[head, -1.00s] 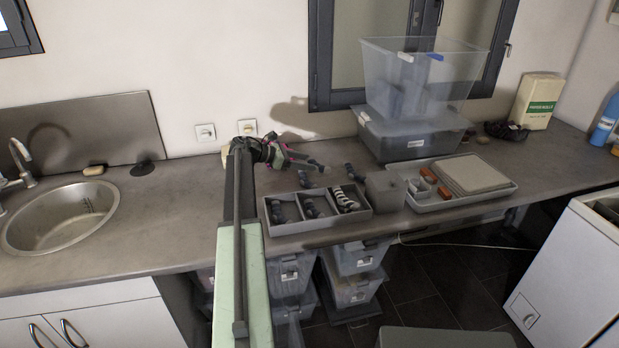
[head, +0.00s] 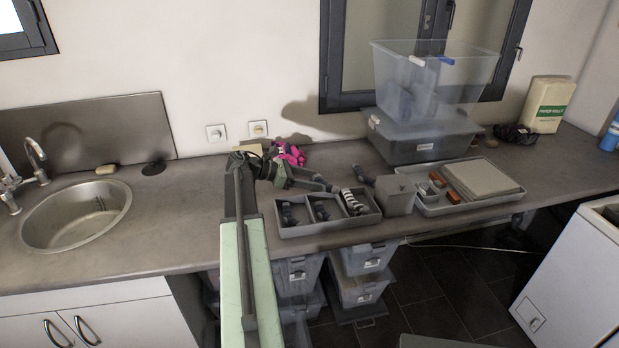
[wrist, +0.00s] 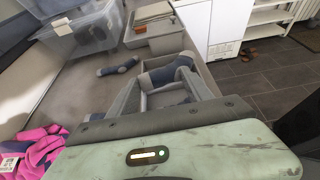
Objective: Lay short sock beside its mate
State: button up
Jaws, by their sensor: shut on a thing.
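My gripper (head: 328,186) is over the back of the divided grey tray (head: 330,229). In the wrist view my gripper (wrist: 163,80) is shut on a blue-and-grey sock (wrist: 168,73), above the tray (wrist: 146,103). Dark socks lie in the left compartment (head: 289,214) and the middle compartment (head: 320,209). A black-and-white striped sock (head: 354,202) lies in the right compartment. Another blue-and-grey sock (head: 364,179) lies on the counter behind the tray; it also shows in the wrist view (wrist: 118,68). My fingers hide part of the tray in the wrist view.
A grey box (head: 397,196) stands close to the tray's right. A larger tray (head: 440,209) holds a flat stack and small orange items. Clear bins (head: 432,85) stand behind. Pink cloth (head: 291,153) lies near the wall. The counter toward the sink (head: 78,214) is clear.

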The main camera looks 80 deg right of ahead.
aim_at(311, 195)
jog(key=shift+d+f+b, duration=0.1)
jog(key=shift+f+b, duration=3.25)
jog(key=shift+f, duration=0.05)
jog(key=shift+r, duration=0.1)
jog(key=o, duration=1.7)
jog(key=shift+c, duration=0.2)
jog(key=p+v, duration=0.3)
jog(key=v, duration=0.5)
jog(key=shift+d, duration=0.1)
jog(key=shift+s, duration=0.1)
